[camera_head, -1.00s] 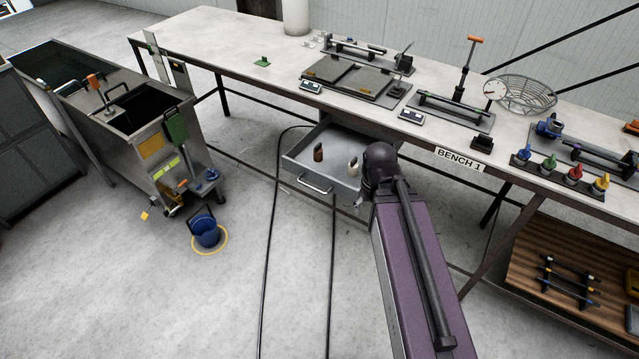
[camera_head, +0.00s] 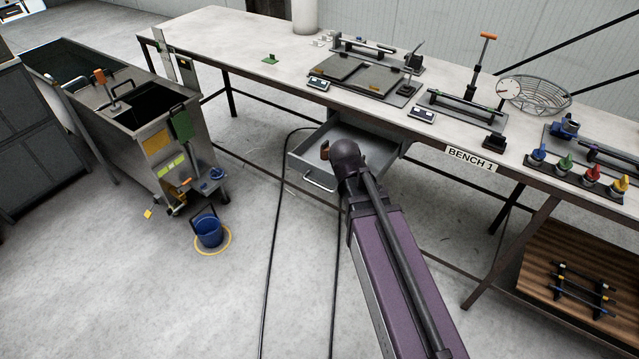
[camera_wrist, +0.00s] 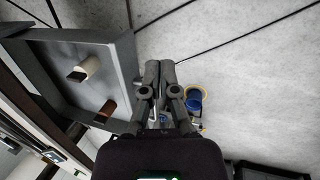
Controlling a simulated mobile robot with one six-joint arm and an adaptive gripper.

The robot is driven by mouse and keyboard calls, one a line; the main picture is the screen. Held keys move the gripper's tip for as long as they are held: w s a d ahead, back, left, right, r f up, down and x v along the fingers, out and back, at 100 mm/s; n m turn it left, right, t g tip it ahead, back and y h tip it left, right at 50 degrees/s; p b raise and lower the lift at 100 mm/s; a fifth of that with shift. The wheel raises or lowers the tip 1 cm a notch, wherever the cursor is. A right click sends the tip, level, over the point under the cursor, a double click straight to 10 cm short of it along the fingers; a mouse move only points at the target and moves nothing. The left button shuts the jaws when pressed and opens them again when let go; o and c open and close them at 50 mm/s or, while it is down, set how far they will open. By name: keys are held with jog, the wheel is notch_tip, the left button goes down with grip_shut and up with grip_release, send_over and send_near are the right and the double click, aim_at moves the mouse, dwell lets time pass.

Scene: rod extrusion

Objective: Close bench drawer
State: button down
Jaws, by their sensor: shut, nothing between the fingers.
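The bench drawer (camera_head: 301,156) is open, sticking out from under the bench (camera_head: 232,41). Its bar handle (camera_head: 318,184) shows at the front in the head view. In the wrist view the drawer (camera_wrist: 128,52) lies at the left, with a pale bottle (camera_wrist: 88,66) and a brown bottle (camera_wrist: 105,111) inside. My gripper (camera_wrist: 160,66) is shut and empty, just outside the drawer's front panel in the wrist view. I cannot tell whether it touches the panel. In the head view my arm hides the gripper and part of the drawer.
A blue bucket (camera_head: 208,231) stands on the floor left of the drawer, beside a steel tank (camera_head: 150,140). Dark cables run along the floor below the drawer. A wooden lower shelf (camera_head: 540,254) is at the right. The floor in front is otherwise clear.

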jog(key=w+a+f+n+t+h+b, duration=0.25)
jog(key=w+a+n, duration=0.35)
jog(key=n, duration=0.3)
jog(key=n+t+b, duration=0.3)
jog(key=n+b, duration=0.1)
jog(key=n, duration=0.5)
send_near(322, 178)
notch_tip(322, 178, up, 2)
jog(key=s, duration=0.2)
jog(key=shift+a+r+g, duration=0.2)
jog(key=shift+a+g, duration=0.05)
jog(key=shift+a, duration=0.15)
jog(key=shift+w+f, duration=0.1)
jog(key=shift+b+x, duration=3.4)
jog(key=shift+x, duration=1.5)
jog(key=shift+w+a, duration=0.15)
jog(key=shift+w, duration=0.05)
